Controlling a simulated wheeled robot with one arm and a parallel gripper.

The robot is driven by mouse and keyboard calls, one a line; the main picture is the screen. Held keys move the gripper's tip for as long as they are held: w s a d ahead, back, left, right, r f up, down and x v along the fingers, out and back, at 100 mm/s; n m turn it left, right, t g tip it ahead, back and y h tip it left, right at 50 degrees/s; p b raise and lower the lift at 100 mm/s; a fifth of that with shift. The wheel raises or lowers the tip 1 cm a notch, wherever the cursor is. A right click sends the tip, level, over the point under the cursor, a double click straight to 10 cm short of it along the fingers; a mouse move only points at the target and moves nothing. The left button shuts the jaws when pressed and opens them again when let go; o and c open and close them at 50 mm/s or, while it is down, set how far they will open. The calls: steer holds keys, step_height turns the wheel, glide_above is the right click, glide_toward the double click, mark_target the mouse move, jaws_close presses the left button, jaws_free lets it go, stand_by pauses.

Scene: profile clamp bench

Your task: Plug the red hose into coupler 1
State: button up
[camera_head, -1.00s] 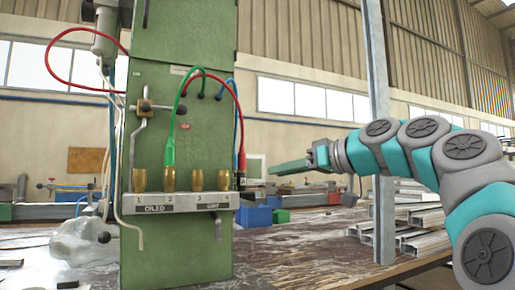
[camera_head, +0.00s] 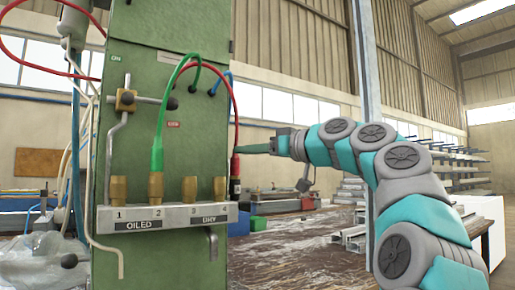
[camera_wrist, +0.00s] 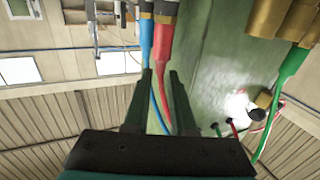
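The red hose's connector (camera_head: 236,168) hangs upright at the right side of the green column, its hose arching up over the column front. In the wrist view the red connector (camera_wrist: 166,38) is just ahead of my fingertips, beside a blue one (camera_wrist: 146,38). My gripper (camera_head: 240,150) has reached the red connector from the right; in the wrist view its fingers (camera_wrist: 160,75) are apart, with no grip visible. Coupler 1 (camera_head: 118,190) is an empty brass fitting at the left end of the grey rail (camera_head: 170,217). The green hose (camera_head: 157,155) is in coupler 2.
Brass couplers 3 (camera_head: 189,189) and 4 (camera_head: 220,188) stand empty on the rail. A bent rod with a brass clamp block (camera_head: 125,100) stands on the column above coupler 1.

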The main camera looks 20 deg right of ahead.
steer(key=x, duration=0.4)
steer(key=shift+p, duration=0.3)
jaws_close()
stand_by(0.3)
stand_by(1.3)
steer(key=shift+r+p, duration=0.85)
steer(key=shift+r, duration=0.3)
stand_by(0.7)
steer(key=shift+r, duration=0.45)
